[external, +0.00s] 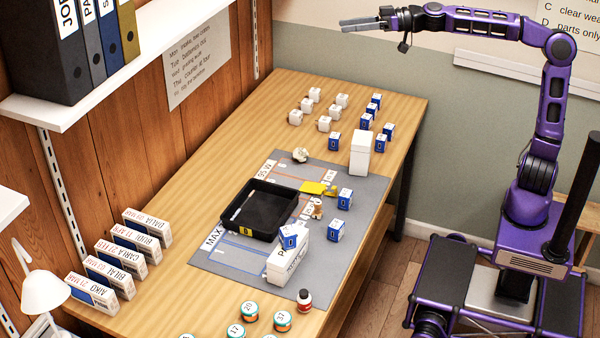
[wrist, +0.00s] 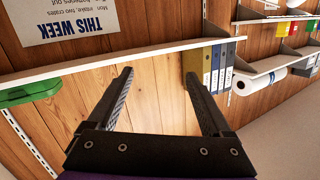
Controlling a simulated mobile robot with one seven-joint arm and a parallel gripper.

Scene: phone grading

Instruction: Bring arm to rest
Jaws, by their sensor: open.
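My arm (external: 548,110) is purple and stands at the right of the external view. It is raised, with its forearm reaching left high above the floor. My gripper (external: 345,24) is in the air beyond the far right end of the table, well above it. In the wrist view the two dark fingers of my gripper (wrist: 158,80) stand wide apart with nothing between them. Behind them are the wooden wall (wrist: 155,80) and a white shelf with binders (wrist: 207,65).
The wooden table (external: 190,190) holds a grey mat (external: 220,262) with a black tray (external: 240,227), a yellow object (external: 315,188), white boxes (external: 361,153) and blue boxes (external: 336,230). Small white cubes (external: 324,124) stand at the far end. Air around my gripper is clear.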

